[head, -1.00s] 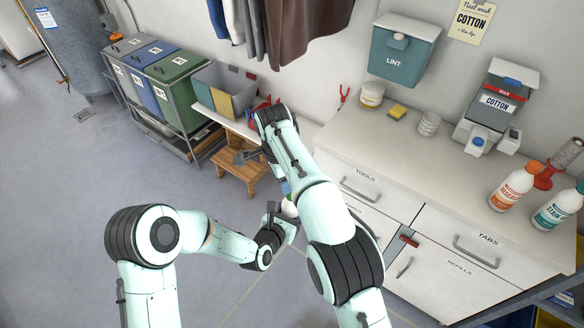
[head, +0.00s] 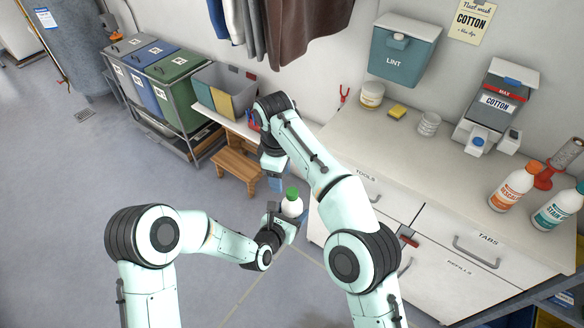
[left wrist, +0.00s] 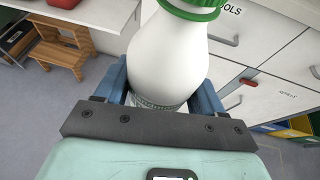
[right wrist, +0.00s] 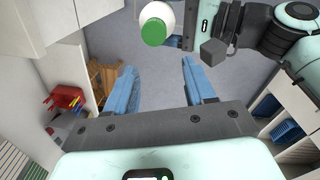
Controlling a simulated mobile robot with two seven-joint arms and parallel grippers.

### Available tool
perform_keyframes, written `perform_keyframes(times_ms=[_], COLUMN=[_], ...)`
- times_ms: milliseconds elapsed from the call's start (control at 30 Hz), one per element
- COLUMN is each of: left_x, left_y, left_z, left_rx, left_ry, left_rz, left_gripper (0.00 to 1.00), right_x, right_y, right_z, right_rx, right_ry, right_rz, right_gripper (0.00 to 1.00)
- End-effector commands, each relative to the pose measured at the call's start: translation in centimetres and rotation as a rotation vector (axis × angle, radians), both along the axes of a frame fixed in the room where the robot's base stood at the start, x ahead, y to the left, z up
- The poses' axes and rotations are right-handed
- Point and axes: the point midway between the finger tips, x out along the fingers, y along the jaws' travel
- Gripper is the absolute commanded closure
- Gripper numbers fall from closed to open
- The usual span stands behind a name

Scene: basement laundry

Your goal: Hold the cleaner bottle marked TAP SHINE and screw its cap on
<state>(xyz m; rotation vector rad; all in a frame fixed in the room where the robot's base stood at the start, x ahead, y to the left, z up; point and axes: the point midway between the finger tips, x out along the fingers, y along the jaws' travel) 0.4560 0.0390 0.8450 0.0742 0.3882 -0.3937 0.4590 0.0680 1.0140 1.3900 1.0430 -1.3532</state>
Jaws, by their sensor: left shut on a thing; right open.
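A white bottle (head: 292,206) with a green cap (head: 293,193) stands upright in my left gripper (head: 278,215), clear of the counter. In the left wrist view the blue fingers close around the lower body of the bottle (left wrist: 168,60), and the green cap (left wrist: 195,8) is at its neck, cut by the frame edge. Its label is mostly hidden and I cannot read it. I cannot tell how tight the cap is. My right gripper (right wrist: 165,80) is open and empty; in the right wrist view the cap (right wrist: 154,32) lies beyond its fingertips, apart from them.
The white counter (head: 450,160) to the right carries an orange-labelled bottle (head: 512,187), a teal-labelled bottle (head: 558,208), a sponge (head: 397,110) and a tub (head: 371,96). A wooden stool (head: 238,165) stands behind. The floor to the left is clear.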

Motion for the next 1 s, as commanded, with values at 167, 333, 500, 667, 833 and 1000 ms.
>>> perform_keyframes(times_ms=[167, 333, 500, 667, 833, 1000], left_x=[0.1, 0.1, 0.1, 0.1, 0.1, 0.1], left_y=[0.0, 0.0, 0.0, 0.0, 0.0, 0.0], left_z=[0.1, 0.1, 0.1, 0.1, 0.1, 0.1], left_rx=[0.000, 0.000, -0.001, -0.001, -0.001, -0.001], left_ry=[-0.003, -0.003, -0.004, -0.004, -0.004, -0.004], left_rz=[0.000, 0.000, 0.000, 0.000, 0.000, 0.000], left_gripper=[1.00, 1.00, 1.00, 1.00, 1.00, 1.00], right_x=[0.0, 0.0, 0.0, -0.1, -0.1, -0.1], right_y=[-0.8, -1.6, -2.4, -2.8, -3.0, -3.0], right_z=[0.8, 1.6, 2.2, 2.6, 2.7, 2.7], right_rx=[-0.008, -0.012, -0.011, -0.011, -0.010, -0.010], right_ry=[0.017, 0.034, 0.046, 0.051, 0.052, 0.052], right_rz=[0.393, 0.760, 1.049, 1.206, 1.259, 1.259], right_gripper=[0.46, 0.46, 0.46, 0.46, 0.46, 0.46])
